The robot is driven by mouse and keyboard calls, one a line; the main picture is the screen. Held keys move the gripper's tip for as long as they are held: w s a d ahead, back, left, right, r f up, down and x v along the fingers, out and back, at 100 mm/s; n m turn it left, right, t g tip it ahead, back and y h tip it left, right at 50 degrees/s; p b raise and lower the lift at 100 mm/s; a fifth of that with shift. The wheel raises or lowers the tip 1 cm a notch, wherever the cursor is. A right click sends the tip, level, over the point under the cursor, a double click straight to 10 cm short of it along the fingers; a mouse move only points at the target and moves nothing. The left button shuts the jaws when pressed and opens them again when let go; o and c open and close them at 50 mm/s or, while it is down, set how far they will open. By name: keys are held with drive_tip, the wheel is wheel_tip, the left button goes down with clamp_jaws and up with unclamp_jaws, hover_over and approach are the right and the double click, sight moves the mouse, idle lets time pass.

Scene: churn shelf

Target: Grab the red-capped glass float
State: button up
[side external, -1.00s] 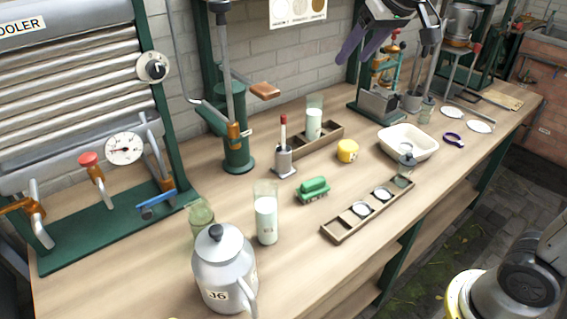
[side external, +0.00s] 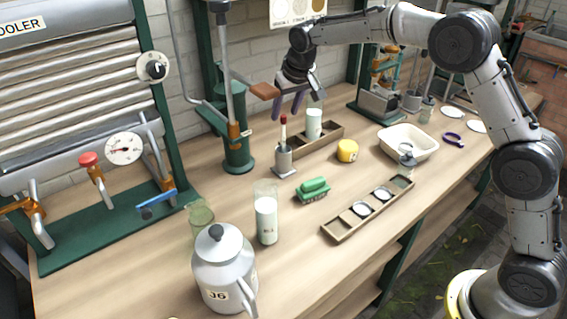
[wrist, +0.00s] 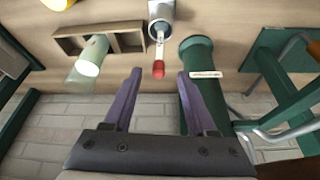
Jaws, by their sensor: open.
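The red-capped glass float (side external: 283,130) stands upright in a small grey metal holder (side external: 284,160) on the bench. In the wrist view its red cap (wrist: 158,69) lies between and just beyond the two purple fingers. My gripper (side external: 288,112) is open and empty, above and close to the cap, with fingers pointing down. The gap between the fingertips (wrist: 158,74) also shows in the wrist view. Contact with the float is not visible.
A wooden rack (side external: 325,139) with a milk glass (side external: 314,124) stands right of the float. A green pump stand (side external: 237,150) with a brown-handled lever (side external: 264,91) is close on the left. A yellow object (side external: 347,151) and green block (side external: 313,188) sit nearby.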

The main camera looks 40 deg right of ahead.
hover_over(284, 144)
drive_tip(key=w, duration=0.1)
drive_tip(key=shift+w+f, duration=0.2)
drive_tip(key=shift+f, duration=3.15)
clamp_jaws()
